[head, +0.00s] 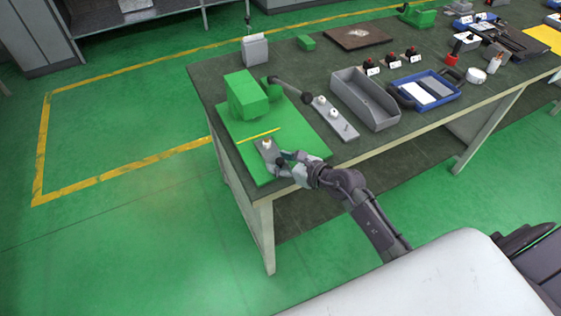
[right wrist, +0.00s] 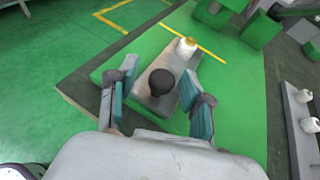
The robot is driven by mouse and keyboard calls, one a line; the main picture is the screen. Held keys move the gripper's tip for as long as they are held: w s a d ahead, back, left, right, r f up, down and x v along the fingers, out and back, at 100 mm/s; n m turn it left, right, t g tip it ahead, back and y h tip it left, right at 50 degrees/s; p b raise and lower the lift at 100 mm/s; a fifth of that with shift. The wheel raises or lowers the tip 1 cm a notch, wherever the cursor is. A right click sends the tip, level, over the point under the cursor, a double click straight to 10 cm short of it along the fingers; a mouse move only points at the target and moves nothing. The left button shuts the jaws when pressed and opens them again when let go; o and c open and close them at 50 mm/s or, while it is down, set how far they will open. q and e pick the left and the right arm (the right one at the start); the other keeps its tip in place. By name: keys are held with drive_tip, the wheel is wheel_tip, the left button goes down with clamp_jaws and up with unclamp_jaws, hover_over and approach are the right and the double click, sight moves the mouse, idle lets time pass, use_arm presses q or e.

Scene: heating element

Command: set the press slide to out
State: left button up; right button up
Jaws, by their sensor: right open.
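The green press (head: 245,97) stands on a green base plate (head: 240,158) at the bench's near left corner. The slide shows in the right wrist view (right wrist: 158,102) with a round black knob (right wrist: 162,82) and a white piece with a yellowish top (right wrist: 187,47). My right gripper (head: 284,160) is at the slide's near end. In the right wrist view its open fingers (right wrist: 159,80) stand on both sides of the knob, with gaps visible. My left gripper is not in view.
A dark lever (head: 290,88) reaches right from the press. A grey strip with white knobs (head: 335,118) and a grey bin (head: 366,98) stand right of the base plate. A grey box (head: 254,50) stands behind the press. Floor left of the bench is clear.

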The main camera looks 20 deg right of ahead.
drive_tip(key=v, duration=1.1)
drive_tip(key=shift+s+d, duration=0.2)
drive_tip(key=shift+s, duration=0.15)
drive_tip(key=s+d+f+m+g+h, duration=0.1)
drive_tip(key=s+f+m+h, duration=0.15)
drive_tip(key=f+m, duration=0.75)
drive_tip(key=s+d+f+m+h, duration=0.1)
drive_tip(key=s+f+m, duration=0.3)
drive_tip(key=f+m, duration=0.5)
drive_tip(key=s+d+f+m+g+h, duration=0.1)
drive_tip(key=s+f+m+h, duration=0.15)
drive_tip(key=f+m, duration=0.75)
drive_tip(key=s+a+f+m+g, duration=0.1)
drive_tip(key=s+f+m+g, duration=0.2)
drive_tip(key=s+f, duration=0.3)
drive_tip(key=s+a+f+m+g, duration=0.2)
drive_tip(key=s+f, duration=0.4)
drive_tip(key=s, duration=0.7)
drive_tip(key=s+a+f+m+g, duration=0.2)
drive_tip(key=s+f+m+g, duration=0.2)
drive_tip(key=s+f, duration=0.3)
drive_tip(key=shift+s+m, duration=0.5)
drive_tip(key=shift+s, duration=0.7)
